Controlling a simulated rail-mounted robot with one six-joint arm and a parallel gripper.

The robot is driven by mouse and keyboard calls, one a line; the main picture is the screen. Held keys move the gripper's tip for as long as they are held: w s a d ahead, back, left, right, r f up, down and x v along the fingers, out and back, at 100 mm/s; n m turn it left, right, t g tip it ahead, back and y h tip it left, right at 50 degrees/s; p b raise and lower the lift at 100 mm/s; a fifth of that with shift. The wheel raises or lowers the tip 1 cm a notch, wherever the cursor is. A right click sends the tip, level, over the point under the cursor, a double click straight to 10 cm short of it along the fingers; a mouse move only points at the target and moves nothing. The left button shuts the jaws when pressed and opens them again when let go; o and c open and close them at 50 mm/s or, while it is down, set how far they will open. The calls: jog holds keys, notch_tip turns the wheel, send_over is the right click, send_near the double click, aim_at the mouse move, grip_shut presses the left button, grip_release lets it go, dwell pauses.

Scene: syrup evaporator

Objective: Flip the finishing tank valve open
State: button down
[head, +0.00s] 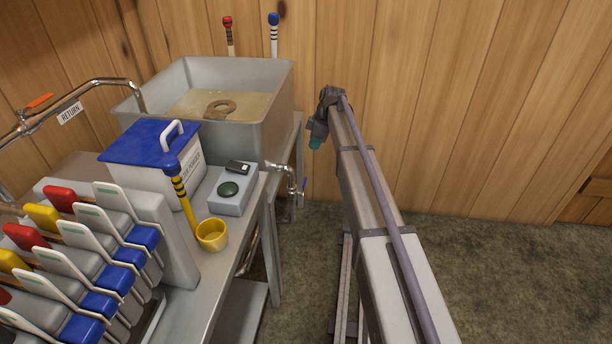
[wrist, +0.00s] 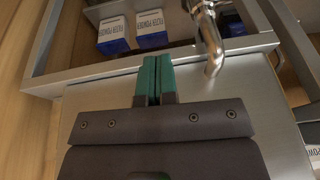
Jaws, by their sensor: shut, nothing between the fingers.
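The grey finishing tank (head: 278,105) stands at the back with amber liquid in it. Its valve (head: 285,170) is a metal tap low on the right side, with a small blue handle (head: 303,187) at its outer end. In the wrist view, a metal spout (wrist: 212,45) shows right of the fingers; I cannot make out the handle position there. My gripper (head: 315,143) is above and to the right of the valve in the head view, apart from it. In the wrist view, its teal fingers (wrist: 155,80) are together with nothing between them.
Filter powder boxes (wrist: 151,28) sit beyond a metal frame edge. On the bench are a white box with a blue lid (head: 150,140), a yellow cup (head: 211,234) and a small grey device (head: 230,190). The floor (head: 480,270) at right is clear.

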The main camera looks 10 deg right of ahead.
aim_at(306, 181)
jog(key=shift+f, duration=0.15)
jog(key=b+x, duration=1.3)
jog(key=shift+s+d+f+b, duration=0.3)
jog(key=shift+s+f+b, duration=0.05)
jog(key=shift+f, duration=0.2)
jog(key=shift+r, duration=0.1)
